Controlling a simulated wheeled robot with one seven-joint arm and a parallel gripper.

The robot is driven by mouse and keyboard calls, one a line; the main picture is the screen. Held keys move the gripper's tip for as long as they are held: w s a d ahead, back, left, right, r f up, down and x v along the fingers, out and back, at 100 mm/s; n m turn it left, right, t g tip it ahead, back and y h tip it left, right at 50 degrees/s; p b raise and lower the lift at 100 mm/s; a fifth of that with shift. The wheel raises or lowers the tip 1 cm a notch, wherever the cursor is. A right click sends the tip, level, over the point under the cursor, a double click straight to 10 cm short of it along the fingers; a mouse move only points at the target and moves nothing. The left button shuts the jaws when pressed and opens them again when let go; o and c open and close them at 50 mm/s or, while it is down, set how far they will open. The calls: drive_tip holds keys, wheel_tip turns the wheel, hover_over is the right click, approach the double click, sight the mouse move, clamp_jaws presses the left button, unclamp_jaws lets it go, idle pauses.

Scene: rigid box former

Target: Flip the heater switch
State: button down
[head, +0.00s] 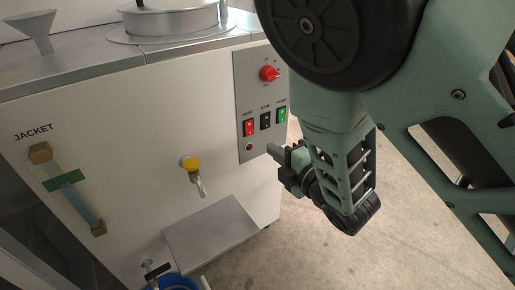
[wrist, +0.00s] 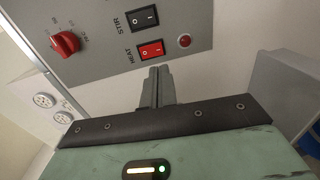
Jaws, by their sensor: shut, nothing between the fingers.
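The heater switch is the red rocker labelled HEAT (head: 249,128) on the grey control panel, at the panel's left in the head view. In the wrist view the red HEAT rocker (wrist: 151,50) lies just above my fingertips. My gripper (head: 273,149) is shut and empty, pointing left toward the lower part of the panel. In the wrist view its closed fingertips (wrist: 158,70) show just below the HEAT switch. I cannot tell whether they touch the panel.
Beside HEAT are a black STIR rocker (wrist: 142,18) and a green rocker (head: 282,115). A red knob (head: 269,73) sits above and a red lamp (head: 250,147) below. A yellow-handled tap (head: 191,164) and a grey shelf (head: 210,235) are to the left and below.

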sight(251, 134)
drive_tip(key=b+x, duration=0.1)
drive_tip(key=x, duration=0.6)
drive_tip(key=shift+w+a+b, duration=0.2)
drive_tip(key=shift+w+b, duration=0.1)
drive_tip(key=shift+w+a, duration=0.1)
drive_tip(key=shift+w, duration=0.1)
drive_tip(key=shift+s+f, duration=0.1)
